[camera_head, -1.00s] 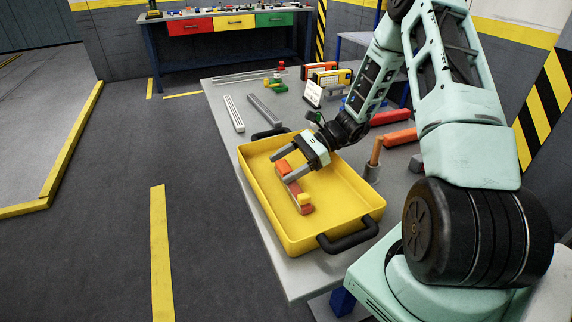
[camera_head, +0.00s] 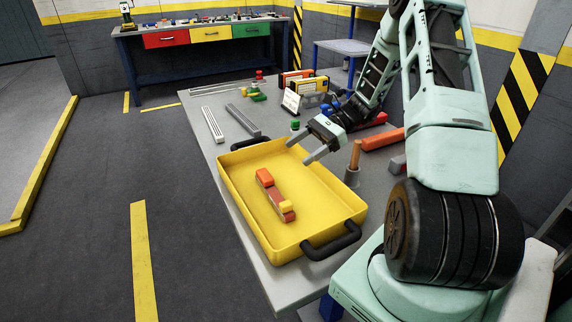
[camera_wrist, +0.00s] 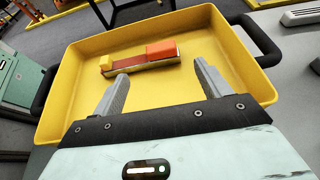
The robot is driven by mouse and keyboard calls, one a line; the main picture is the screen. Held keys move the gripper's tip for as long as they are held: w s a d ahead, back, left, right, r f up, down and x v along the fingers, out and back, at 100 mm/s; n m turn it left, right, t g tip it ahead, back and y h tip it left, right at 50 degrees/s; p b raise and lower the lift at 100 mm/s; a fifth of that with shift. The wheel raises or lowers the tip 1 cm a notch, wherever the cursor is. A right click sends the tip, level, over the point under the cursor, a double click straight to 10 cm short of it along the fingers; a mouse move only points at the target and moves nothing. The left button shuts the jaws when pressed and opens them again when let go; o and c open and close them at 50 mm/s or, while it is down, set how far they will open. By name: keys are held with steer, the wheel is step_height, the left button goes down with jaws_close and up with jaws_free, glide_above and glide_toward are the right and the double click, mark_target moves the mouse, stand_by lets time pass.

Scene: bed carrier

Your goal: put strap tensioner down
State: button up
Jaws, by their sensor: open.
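The strap tensioner (camera_head: 275,196), a red bar with an orange block at one end and a yellow block at the other, lies on the floor of the yellow tray (camera_head: 241,233). My gripper (camera_head: 297,153) is open and empty, above the tray's far right side and apart from the tensioner. In the wrist view the tensioner (camera_wrist: 142,62) lies beyond the spread fingertips of my gripper (camera_wrist: 162,82), toward the far wall of the tray (camera_wrist: 230,40). Nothing is between the fingers.
The tray has black handles (camera_head: 331,241) at both ends and stands on a grey table (camera_head: 262,276). A wooden-handled tool (camera_head: 354,158) stands right of the tray.

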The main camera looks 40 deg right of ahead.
steer(key=a+r+n+g, duration=0.1)
steer(key=a, duration=0.2)
steer(key=a+r+n+g+h, duration=0.1)
steer(key=a+n, duration=0.1)
steer(key=a, duration=0.2)
steer(key=a+n+g, duration=0.2)
steer(key=a, duration=0.2)
steer(key=shift+s+r, duration=0.1)
steer(key=shift+r, duration=0.3)
steer(key=s+a+r+n+h, duration=0.2)
steer(key=s+a+n+h, duration=0.3)
steer(key=s+a+n, duration=0.5)
steer(key=s+a+r+n+h, duration=0.2)
steer(key=s+a+n+h, duration=0.4)
steer(key=s+a+n, duration=0.5)
steer(key=a+n, duration=0.2)
steer(key=n, duration=0.1)
steer(key=shift+a+r, duration=0.35)
